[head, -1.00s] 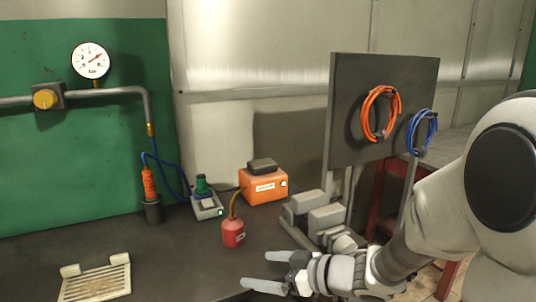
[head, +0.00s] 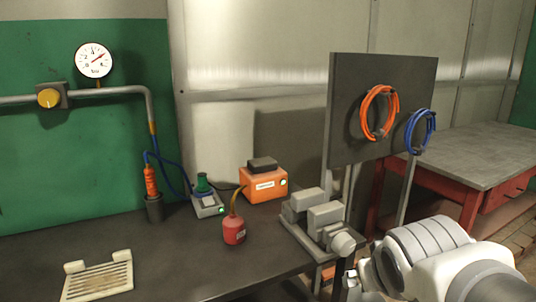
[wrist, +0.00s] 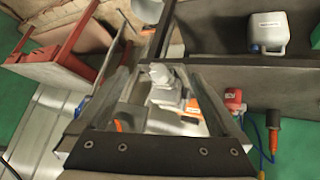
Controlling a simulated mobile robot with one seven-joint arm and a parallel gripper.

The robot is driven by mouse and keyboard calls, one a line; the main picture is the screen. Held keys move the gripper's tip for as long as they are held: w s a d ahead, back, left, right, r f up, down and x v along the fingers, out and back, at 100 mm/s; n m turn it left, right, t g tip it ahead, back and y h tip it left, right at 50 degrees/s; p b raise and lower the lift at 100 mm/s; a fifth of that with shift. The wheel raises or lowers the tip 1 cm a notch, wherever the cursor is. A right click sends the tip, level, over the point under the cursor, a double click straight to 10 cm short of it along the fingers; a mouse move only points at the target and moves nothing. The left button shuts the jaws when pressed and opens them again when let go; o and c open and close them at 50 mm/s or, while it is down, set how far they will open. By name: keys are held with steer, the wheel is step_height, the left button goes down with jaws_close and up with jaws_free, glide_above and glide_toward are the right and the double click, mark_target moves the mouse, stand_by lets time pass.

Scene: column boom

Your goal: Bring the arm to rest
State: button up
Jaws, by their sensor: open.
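My arm (head: 425,255) is folded low at the bottom right of the head view, beside the dark workbench's right end. The fingers cannot be made out clearly there. In the wrist view my gripper (wrist: 158,78) has its two fingers spread apart, with nothing held between them. Grey machine blocks (wrist: 163,85) show beyond the gap between the fingers. They also show in the head view (head: 325,218), on the right end of the bench.
The dark workbench (head: 120,235) carries a red oil can (head: 234,231), an orange box (head: 263,185) and a slotted cream tray (head: 98,276). A dark panel (head: 345,75) holds orange and blue coils. A red-framed table (head: 480,155) stands at the right.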

steer(key=s+a+r+g+y+p, duration=0.15)
steer(key=s+a, duration=0.25)
steer(key=s, duration=0.4)
step_height(320, 180, up, 10)
steer(key=p, duration=1)
steer(key=shift+d+m+g+p, duration=0.25)
steer(key=shift+m+g+p, duration=0.05)
steer(key=shift+g+p, duration=0.15)
steer(key=shift+y, duration=0.25)
